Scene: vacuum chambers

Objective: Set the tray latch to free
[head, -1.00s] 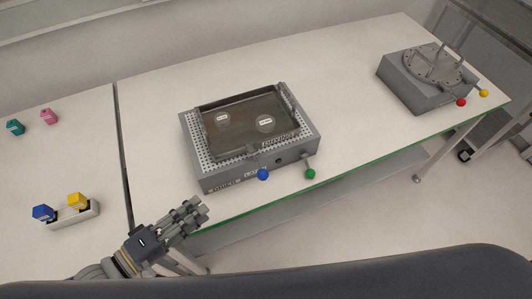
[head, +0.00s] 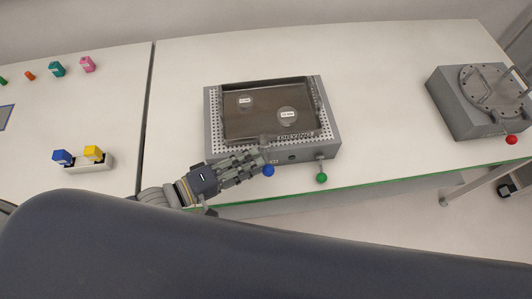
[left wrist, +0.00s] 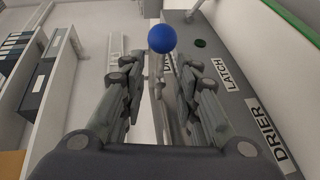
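The grey drier box (head: 213,130) stands near the front edge of the table, with a dark tray (head: 265,125) on top. A lever with a blue ball knob (head: 268,171) sticks out of its front. In the left wrist view the blue knob (left wrist: 162,38) shows beside a "LATCH" label (left wrist: 229,74) on the box. My left gripper (head: 262,162) is at the box's front, just left of the blue knob. Its fingers (left wrist: 160,75) are apart, with the knob and its stem seen between them near the tips. Contact cannot be told. My right gripper is out of view.
A green-knobbed lever (head: 321,177) sticks out of the front, right of the blue one. Another grey device (head: 465,115) with a red knob stands at the right. A white holder (head: 90,165) with blue and yellow pieces is on the left table.

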